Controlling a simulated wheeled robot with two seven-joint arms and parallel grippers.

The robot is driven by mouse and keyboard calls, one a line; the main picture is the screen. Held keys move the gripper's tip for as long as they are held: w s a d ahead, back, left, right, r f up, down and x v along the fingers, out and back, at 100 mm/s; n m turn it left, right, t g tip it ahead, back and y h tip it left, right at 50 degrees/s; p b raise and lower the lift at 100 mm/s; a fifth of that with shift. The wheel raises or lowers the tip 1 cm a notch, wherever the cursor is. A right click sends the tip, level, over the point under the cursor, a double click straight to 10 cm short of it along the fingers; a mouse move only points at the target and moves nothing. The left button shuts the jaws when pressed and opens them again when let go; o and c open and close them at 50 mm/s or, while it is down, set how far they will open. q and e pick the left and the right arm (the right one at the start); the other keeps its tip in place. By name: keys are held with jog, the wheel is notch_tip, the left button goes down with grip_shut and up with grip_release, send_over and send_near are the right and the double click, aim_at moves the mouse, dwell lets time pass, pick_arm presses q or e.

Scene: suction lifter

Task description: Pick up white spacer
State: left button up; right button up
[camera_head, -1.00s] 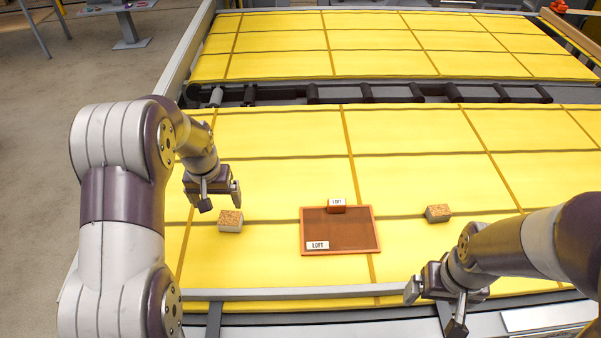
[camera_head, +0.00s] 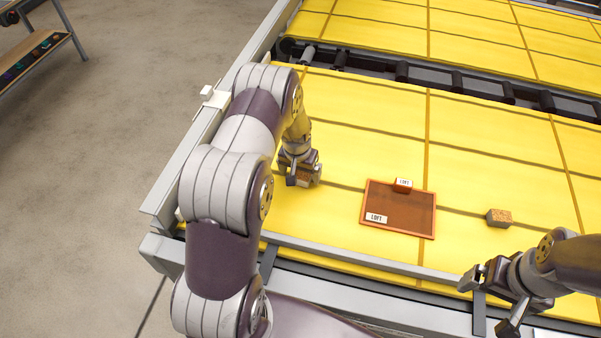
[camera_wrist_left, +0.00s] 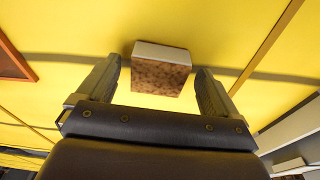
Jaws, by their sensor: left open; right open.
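A small white block (camera_head: 207,92) sits on a pale plate on the left frame rail; it may be the white spacer. My left gripper (camera_head: 298,183) is low over the yellow surface, right of that block, pointing down. In the left wrist view a cork-speckled block with a white side (camera_wrist_left: 160,70) lies between and just beyond the open fingers, with a gap on both sides. In the head view this block is mostly hidden by the gripper. My right gripper (camera_head: 490,302) is open and empty by the front rail at the right.
A brown tray (camera_head: 432,212) with LOFT labels lies right of my left gripper. Another cork-topped block (camera_head: 499,218) lies right of the tray. A raised metal rail (camera_head: 350,258) runs along the front edge. The yellow surface around is mostly clear.

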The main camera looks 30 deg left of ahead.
pick_arm(q)
jog(key=shift+w+f, duration=0.1)
jog(key=shift+w, duration=0.1)
jog(key=c, duration=0.4)
jog(key=shift+d, duration=0.1)
jog(key=c, duration=0.8)
jog(key=shift+o, duration=0.2)
